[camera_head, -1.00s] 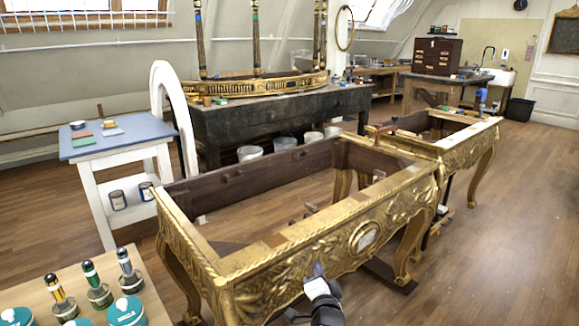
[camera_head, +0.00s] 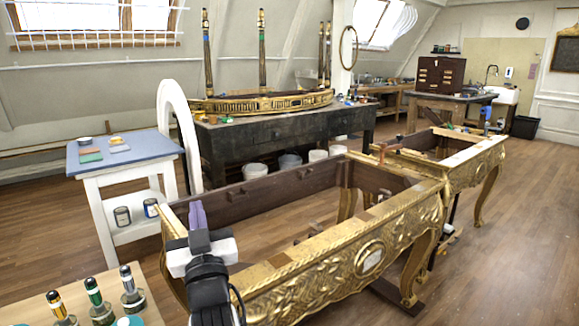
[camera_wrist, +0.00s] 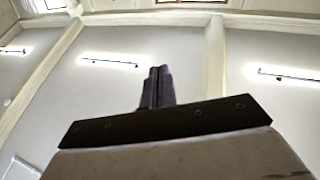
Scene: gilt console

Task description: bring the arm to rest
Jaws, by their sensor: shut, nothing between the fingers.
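My gripper (camera_head: 197,213) is raised in front of the near left corner of the gilt console frame (camera_head: 370,235) in the head view. Its purple fingers are together and point upward, with nothing between them. In the wrist view, the shut fingers (camera_wrist: 157,86) point at the sloping ceiling and far from any object. My wrist and forearm hide part of the console's left end. I cannot tell the exact gap between my arm and the console.
A wooden table (camera_head: 85,292) with several capped bottles is at the lower left. A blue-topped white stand (camera_head: 140,150) is behind it. A dark workbench (camera_head: 285,135) stands at the back. A second gilt frame (camera_head: 475,165) is to the right. Floor at the right is clear.

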